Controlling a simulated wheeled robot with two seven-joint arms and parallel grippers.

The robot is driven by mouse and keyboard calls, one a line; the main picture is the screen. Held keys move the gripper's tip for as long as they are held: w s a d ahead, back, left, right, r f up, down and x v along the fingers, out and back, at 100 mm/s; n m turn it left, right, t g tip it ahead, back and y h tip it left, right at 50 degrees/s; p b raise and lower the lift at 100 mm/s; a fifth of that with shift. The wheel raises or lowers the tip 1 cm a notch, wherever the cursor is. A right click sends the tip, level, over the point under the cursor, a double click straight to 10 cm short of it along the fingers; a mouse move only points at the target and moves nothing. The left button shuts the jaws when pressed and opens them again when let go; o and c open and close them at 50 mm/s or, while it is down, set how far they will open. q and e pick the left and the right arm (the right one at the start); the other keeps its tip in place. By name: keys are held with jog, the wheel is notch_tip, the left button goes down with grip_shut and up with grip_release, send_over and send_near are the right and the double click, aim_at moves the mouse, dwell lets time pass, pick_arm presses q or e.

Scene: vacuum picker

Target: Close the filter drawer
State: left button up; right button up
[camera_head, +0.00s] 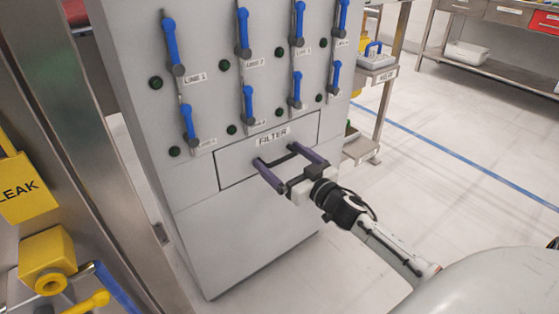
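The filter drawer (236,166) is a grey panel labelled FILTER in the front of a tall grey cabinet. Its front looks flush or nearly flush with the cabinet, with a thin dark seam at the left and bottom edges. A dark bar handle (279,159) sits on it, partly hidden by my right gripper. My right gripper (274,153) is in front of the drawer, its two purple fingers spread wide and pointing at the panel. The fingertips are at or very near the drawer front; contact cannot be told. My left gripper is not in view.
The cabinet (246,243) carries several blue valve levers (172,47) above the drawer. A metal post and yellow LEAK box (25,189) stand at the left. A shelf rack (375,76) stands behind at the right.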

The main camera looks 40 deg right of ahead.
jog(key=shift+s, duration=0.5)
pick_arm(q)
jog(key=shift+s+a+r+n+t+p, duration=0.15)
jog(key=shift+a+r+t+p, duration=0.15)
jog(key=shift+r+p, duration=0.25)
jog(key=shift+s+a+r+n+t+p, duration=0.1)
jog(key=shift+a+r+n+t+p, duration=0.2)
jog(key=shift+p, duration=0.4)
pick_arm(e)
jog(key=s, duration=0.9)
jog(key=shift+s, duration=0.15)
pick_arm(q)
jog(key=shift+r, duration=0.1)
